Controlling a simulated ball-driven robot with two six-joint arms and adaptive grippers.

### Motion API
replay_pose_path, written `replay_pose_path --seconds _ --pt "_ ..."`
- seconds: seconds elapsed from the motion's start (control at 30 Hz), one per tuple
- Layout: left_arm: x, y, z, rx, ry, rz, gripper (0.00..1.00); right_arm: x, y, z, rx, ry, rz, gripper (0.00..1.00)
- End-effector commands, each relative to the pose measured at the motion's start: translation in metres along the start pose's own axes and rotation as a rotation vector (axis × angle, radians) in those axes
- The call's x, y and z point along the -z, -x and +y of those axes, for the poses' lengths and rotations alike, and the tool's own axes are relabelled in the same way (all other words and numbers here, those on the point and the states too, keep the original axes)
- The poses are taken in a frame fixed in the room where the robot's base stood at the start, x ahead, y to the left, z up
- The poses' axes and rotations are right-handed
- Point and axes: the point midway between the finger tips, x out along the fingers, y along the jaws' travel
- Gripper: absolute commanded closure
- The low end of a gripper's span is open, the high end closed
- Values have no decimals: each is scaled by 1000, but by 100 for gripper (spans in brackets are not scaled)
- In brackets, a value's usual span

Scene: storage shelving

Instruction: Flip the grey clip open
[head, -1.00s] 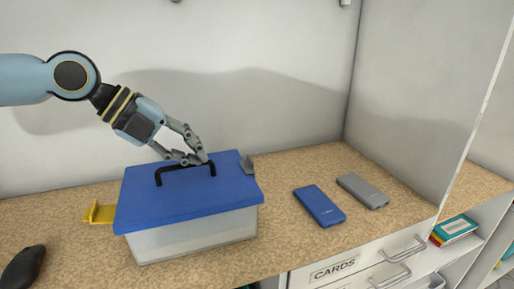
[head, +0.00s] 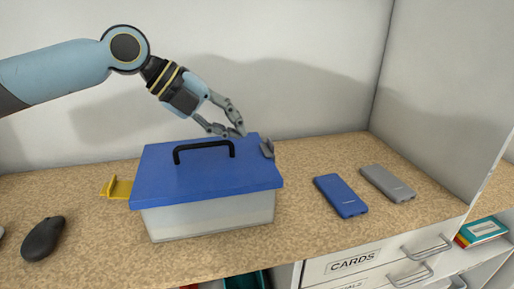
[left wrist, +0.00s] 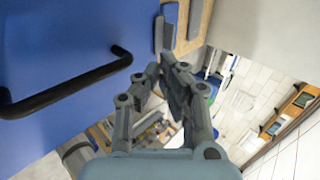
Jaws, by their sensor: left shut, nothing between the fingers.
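A clear box (head: 210,217) with a blue lid (head: 205,182) and a black handle (head: 203,147) stands on the counter. The grey clip (head: 267,149) is at the lid's right edge, its upper part at lid height; its lower part is hard to make out. It also shows in the left wrist view (left wrist: 158,36) beyond the lid's edge. A yellow clip (head: 118,188) sticks out sideways on the box's left. My left gripper (head: 241,132) is shut and empty, above the lid's back right, just left of the grey clip and apparently apart from it. My right gripper is not in view.
A blue power bank (head: 341,196) and a grey one (head: 388,183) lie to the right of the box. A dark mouse (head: 43,238) lies at the left. A wall stands behind, and drawers (head: 370,262) are below the counter's front edge.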

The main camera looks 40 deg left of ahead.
Motion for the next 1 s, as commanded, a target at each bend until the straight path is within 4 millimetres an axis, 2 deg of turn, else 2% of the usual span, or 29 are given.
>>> replay_pose_path --seconds 0.3,0.5,1.0 --pt "2 -41 -4 4 3 5 100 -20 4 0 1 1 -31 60" --pt "1 -59 -2 2 2 2 100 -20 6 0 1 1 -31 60" --pt "1 -64 -1 -3 -1 2 100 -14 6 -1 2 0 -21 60"
